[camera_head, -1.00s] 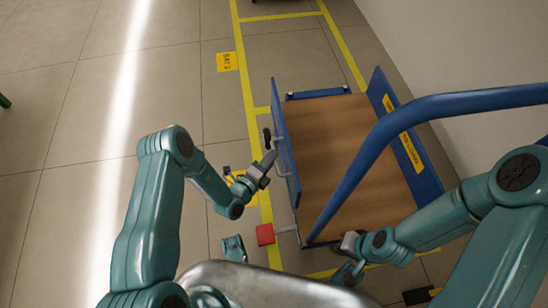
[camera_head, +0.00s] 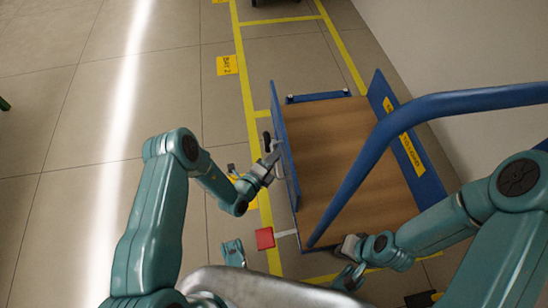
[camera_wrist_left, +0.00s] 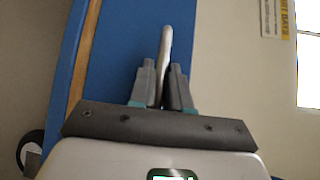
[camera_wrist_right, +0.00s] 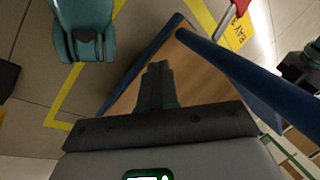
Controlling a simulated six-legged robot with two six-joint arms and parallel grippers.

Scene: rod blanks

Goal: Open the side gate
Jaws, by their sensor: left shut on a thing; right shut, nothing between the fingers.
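The cart has a brown wooden deck (camera_head: 350,165) and blue sides. Its side gate, a blue panel (camera_head: 285,160), stands along the deck's left edge. My left gripper (camera_head: 272,160) is at the outer face of this gate. In the left wrist view its fingers (camera_wrist_left: 163,95) are shut on a thin pale handle bar (camera_wrist_left: 166,45), in front of the blue panel (camera_wrist_left: 125,55). My right gripper is low at the cart's near end; in the right wrist view its fingers (camera_wrist_right: 158,72) are together and empty above the deck.
A thick blue push bar (camera_head: 365,160) arches over the cart's near right. Yellow lines (camera_head: 246,75) mark the floor, which is open to the left. A wall (camera_head: 470,50) is close on the right.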

